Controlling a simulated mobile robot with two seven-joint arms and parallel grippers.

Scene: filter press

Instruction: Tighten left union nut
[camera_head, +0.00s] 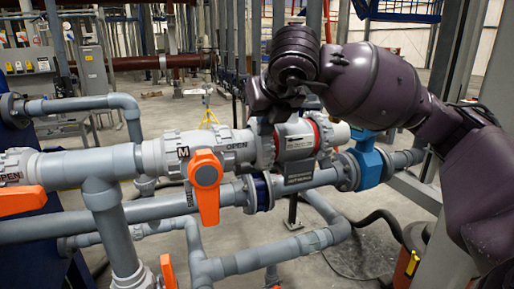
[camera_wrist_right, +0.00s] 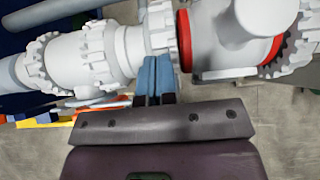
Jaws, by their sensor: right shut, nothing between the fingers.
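The left union nut, a white ribbed ring, sits on the grey pipe just left of the grey meter body (camera_head: 297,141) with red rings. In the head view my right wrist and gripper partly cover the nut (camera_head: 264,150) from above. In the right wrist view the nut (camera_wrist_right: 160,30) is at top centre. My right gripper (camera_wrist_right: 156,62) is shut and empty, its two blue-grey fingers together at the nut's near edge. I cannot tell whether the tips touch it. The meter body (camera_wrist_right: 222,40) is just right of the fingers. My left gripper is not in view.
A white valve with an orange handle (camera_head: 206,180) is left of the nut. Another ribbed nut (camera_wrist_right: 290,45) is right of the meter. A lower grey pipe (camera_head: 155,211) with a blue fitting (camera_head: 369,163) runs beneath. Concrete floor is visible around the pipes.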

